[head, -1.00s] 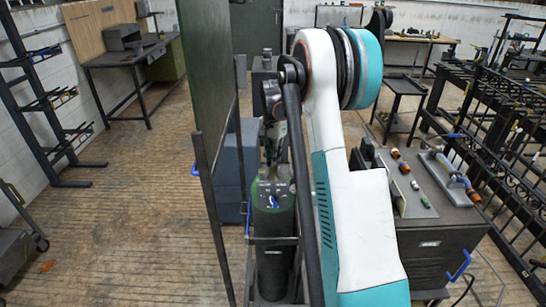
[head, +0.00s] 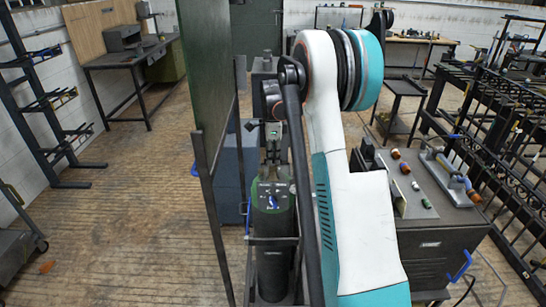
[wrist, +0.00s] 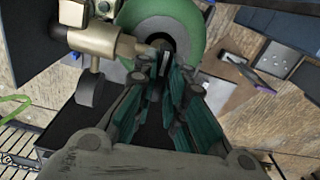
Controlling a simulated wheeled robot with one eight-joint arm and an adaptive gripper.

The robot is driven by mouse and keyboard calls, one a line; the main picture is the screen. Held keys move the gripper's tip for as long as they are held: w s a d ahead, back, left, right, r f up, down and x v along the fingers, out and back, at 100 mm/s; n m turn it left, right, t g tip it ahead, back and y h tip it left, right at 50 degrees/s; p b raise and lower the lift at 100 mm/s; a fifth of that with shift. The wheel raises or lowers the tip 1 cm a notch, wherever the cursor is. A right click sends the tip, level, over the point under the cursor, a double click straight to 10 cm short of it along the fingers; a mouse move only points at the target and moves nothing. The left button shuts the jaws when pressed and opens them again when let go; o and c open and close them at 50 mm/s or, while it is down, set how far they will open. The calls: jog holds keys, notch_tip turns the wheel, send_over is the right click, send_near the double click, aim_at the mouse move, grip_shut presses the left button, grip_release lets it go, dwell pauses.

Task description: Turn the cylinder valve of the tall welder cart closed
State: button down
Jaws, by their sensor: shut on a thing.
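The dark gas cylinder (head: 273,265) with a green shoulder stands upright in a narrow cart frame in the head view. In the wrist view its green top (wrist: 190,14) is at the upper middle, with a brass valve body (wrist: 105,38) to the left and a dark round part (wrist: 90,91) below that. My gripper (head: 271,168) points down over the cylinder top. In the wrist view my gripper (wrist: 161,62) has its fingers closed at the valve stem's end, by the cylinder's middle. The fingers mostly hide the part they grip, so its turned position is unclear.
A tall green panel (head: 205,70) stands close on the left. A dark welder cabinet (head: 435,245) with small bottles and tools on top is at the right. Dark metal racks (head: 490,130) line the right side. The floor at left is open.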

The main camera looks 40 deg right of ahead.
jog(key=shift+r+m, duration=0.1)
jog(key=shift+m, duration=0.5)
jog(key=c, duration=1.7)
grip_release()
jog(key=shift+o, duration=0.2)
notch_tip(320, 180, up, 12)
